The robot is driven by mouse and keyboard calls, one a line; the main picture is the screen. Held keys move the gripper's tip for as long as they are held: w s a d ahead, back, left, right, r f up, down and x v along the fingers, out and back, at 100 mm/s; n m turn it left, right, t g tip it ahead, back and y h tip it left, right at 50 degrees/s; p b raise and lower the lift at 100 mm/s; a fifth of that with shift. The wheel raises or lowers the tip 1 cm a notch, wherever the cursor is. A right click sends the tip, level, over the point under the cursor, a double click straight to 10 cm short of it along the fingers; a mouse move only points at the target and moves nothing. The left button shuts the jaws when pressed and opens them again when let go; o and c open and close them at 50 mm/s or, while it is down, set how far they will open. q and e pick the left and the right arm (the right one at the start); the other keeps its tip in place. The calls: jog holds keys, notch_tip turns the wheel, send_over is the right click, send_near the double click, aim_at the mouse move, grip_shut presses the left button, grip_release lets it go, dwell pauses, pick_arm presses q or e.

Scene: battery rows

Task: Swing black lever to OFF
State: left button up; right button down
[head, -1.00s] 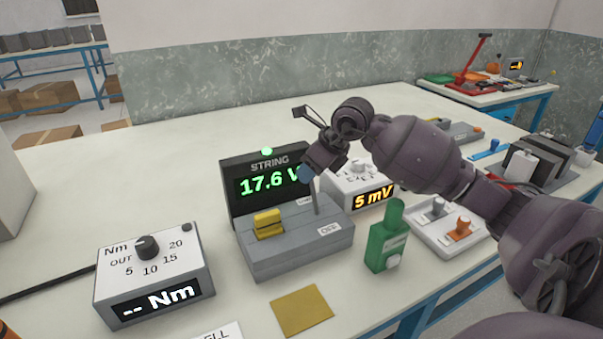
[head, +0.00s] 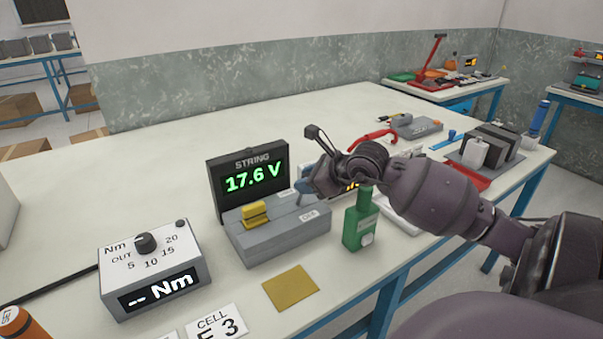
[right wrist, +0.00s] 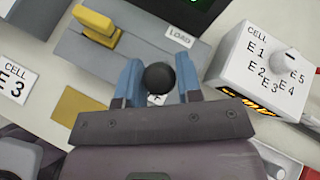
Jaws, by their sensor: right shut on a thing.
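A grey switch box (head: 275,236) stands in front of the STRING display (head: 248,182), which reads 17.6 V. My right gripper (head: 303,190) is low over the box's right end, just above the OFF label (head: 309,214). In the right wrist view, the black ball knob of the lever (right wrist: 160,77) sits between the blue fingertips of my right gripper (right wrist: 159,80), which is shut on it. The LOAD label (right wrist: 179,37) lies farther back on the box. The OFF label is mostly hidden there, and the lever's shaft is hidden too. My left gripper is not in view.
A yellow handle (head: 255,213) stands on the box's left part. A green bottle (head: 358,230) is close to the right, below my arm. The white CELL selector box (right wrist: 265,70) is beside the switch box. An Nm box (head: 155,270) stands at left; bench behind is clear.

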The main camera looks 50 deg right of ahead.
jog(key=shift+s+a+f, duration=0.2)
jog(key=shift+s+f, duration=0.3)
jog(key=shift+s, duration=0.2)
jog(key=shift+s+a+f+p, duration=0.1)
jog(key=shift+s+f+p, duration=0.2)
jog(key=shift+s, duration=0.05)
jog(key=shift+f, duration=0.1)
jog(key=c, duration=1.1)
grip_release()
jog(key=shift+w, duration=0.1)
jog(key=shift+r, duration=0.2)
